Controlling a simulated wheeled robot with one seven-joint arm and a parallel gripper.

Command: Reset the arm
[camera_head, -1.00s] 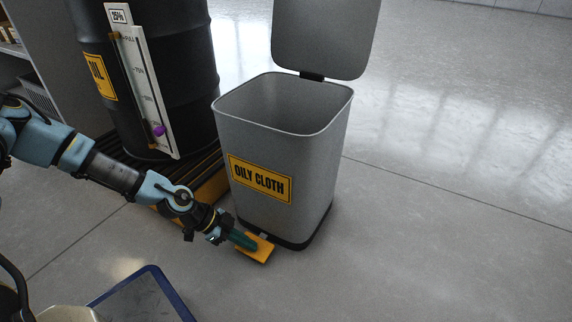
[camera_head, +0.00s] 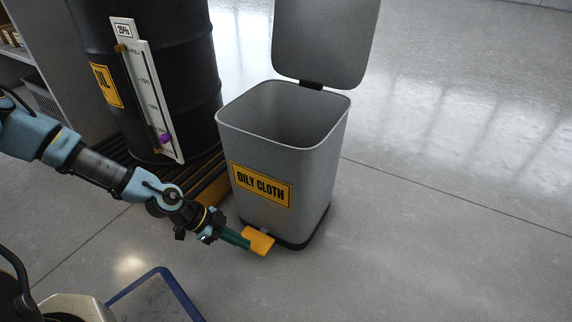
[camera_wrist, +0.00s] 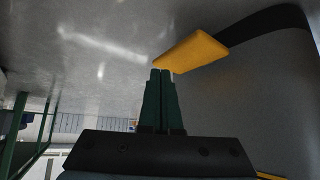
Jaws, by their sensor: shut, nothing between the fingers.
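My gripper (camera_head: 239,239) is low beside the yellow foot pedal (camera_head: 258,241) of the grey bin, its fingers together and empty. In the wrist view the closed dark green fingers (camera_wrist: 161,76) point at the near edge of the yellow pedal (camera_wrist: 192,51); I cannot tell whether they touch it. The bin (camera_head: 312,170) carries a yellow "OILY CLOTH" label. Its lid (camera_head: 322,40) stands open, upright at the back. The inside that shows looks empty; its bottom is hidden.
A black oil drum (camera_head: 180,90) with a white level gauge (camera_head: 148,95) stands left of the bin on a slatted base (camera_head: 205,190). A blue-edged tray or board (camera_head: 155,300) is at the bottom, near my body. The floor to the right is clear.

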